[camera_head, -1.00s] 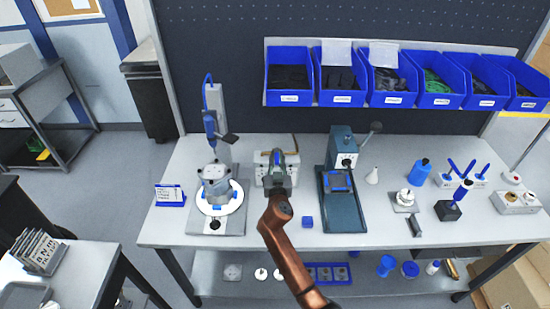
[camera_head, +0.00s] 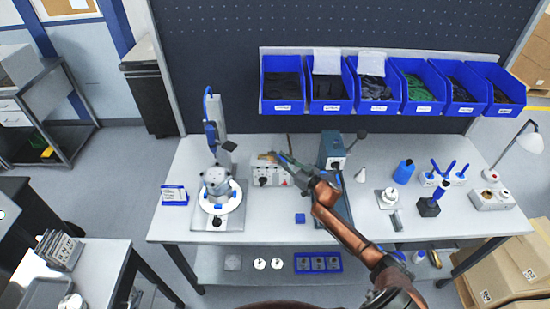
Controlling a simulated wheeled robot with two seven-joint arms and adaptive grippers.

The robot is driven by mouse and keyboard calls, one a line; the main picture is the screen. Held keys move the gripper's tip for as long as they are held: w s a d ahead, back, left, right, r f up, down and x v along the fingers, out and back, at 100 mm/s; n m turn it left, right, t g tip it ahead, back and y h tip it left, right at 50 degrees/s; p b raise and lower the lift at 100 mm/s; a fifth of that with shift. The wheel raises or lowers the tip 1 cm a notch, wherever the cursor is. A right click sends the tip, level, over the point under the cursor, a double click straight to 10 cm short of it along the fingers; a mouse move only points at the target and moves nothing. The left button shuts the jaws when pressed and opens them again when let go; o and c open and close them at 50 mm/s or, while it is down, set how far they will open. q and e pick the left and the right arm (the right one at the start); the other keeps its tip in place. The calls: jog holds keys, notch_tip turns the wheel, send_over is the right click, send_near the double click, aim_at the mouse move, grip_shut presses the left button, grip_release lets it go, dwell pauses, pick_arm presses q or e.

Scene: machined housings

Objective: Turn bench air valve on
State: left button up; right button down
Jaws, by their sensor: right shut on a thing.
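The bench air valve appears to be on the pale box (camera_head: 264,178) with dark fittings at the back middle of the bench. A small brass-coloured part (camera_head: 268,156) shows at the box's top. My right gripper (camera_head: 282,158) reaches in from the lower right, its tip at the top of this box beside the brass part. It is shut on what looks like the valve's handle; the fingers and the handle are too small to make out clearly. My left gripper is not in view.
A press-like fixture with a white round base (camera_head: 236,196) stands left of the box. A green-grey machine (camera_head: 333,147) stands right, partly behind my arm. A small blue block (camera_head: 300,218) lies in front. Blue bins (camera_head: 330,106) hang above the bench.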

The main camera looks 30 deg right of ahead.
jog(key=shift+w+d+n+g+y+b, duration=0.1)
jog(key=shift+d+n+g+y+b, duration=0.2)
jog(key=shift+n+y, duration=0.35)
jog(key=shift+w+d+n+g+y+b, duration=0.15)
jog(key=shift+d+n+y+b, duration=0.25)
jog(key=shift+y, duration=0.45)
jog(key=c, duration=1.9)
grip_release()
jog(key=shift+a, duration=0.1)
jog(key=v, duration=1.2)
jog(key=shift+c, duration=0.2)
